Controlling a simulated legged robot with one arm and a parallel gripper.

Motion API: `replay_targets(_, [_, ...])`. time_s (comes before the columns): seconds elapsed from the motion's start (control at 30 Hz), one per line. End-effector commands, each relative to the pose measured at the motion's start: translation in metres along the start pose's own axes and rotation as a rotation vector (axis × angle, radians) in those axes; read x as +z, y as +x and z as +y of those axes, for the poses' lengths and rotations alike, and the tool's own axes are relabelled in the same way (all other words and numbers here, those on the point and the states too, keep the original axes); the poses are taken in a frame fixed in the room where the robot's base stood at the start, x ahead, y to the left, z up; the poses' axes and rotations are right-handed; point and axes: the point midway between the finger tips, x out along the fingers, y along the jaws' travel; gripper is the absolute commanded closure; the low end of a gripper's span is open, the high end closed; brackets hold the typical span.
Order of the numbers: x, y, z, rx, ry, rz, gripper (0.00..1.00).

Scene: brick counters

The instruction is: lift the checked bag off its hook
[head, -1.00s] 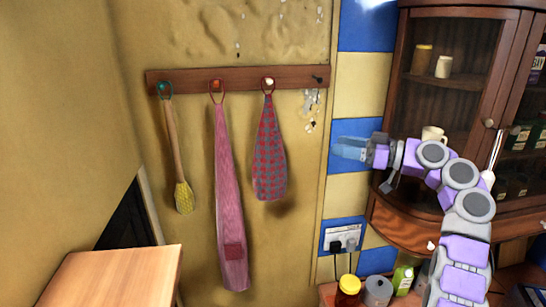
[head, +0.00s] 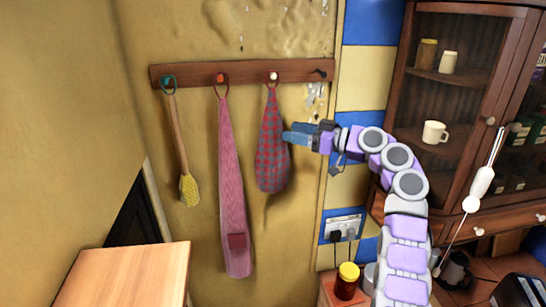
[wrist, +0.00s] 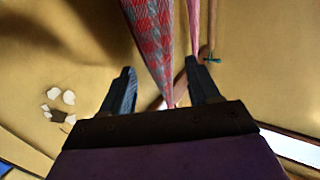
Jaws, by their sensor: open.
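The red-and-grey checked bag (head: 271,155) hangs by its loop from the white-knobbed hook (head: 272,76) on the wooden rail. My gripper (head: 289,137) is at the right edge of the bag's upper half, pointing left. In the wrist view, my gripper's (wrist: 159,67) two fingers stand apart. The checked bag (wrist: 152,35) runs through the gap between them in the picture. Whether the fingers touch the cloth, or how deep it lies between them, I cannot tell. The bag's loop is free of the gripper.
A long pink cloth (head: 233,190) and a yellow-headed brush (head: 188,190) hang left of the bag on the rail (head: 245,72). A bare hook (head: 319,73) is at the right end. A glass-front cabinet (head: 405,60) stands to the right. A wooden surface (head: 125,278) is lower left.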

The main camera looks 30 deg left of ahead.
Motion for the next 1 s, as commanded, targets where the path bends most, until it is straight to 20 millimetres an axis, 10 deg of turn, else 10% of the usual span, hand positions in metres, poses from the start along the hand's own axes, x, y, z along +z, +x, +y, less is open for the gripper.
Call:
replay_targets(0.7, [-0.005, 0.048, 0.004, 0.0, 0.0, 0.002, 0.39])
replay_targets(1.0, [-0.005, 0.05, 0.003, 0.0, -0.001, 0.001, 0.68])
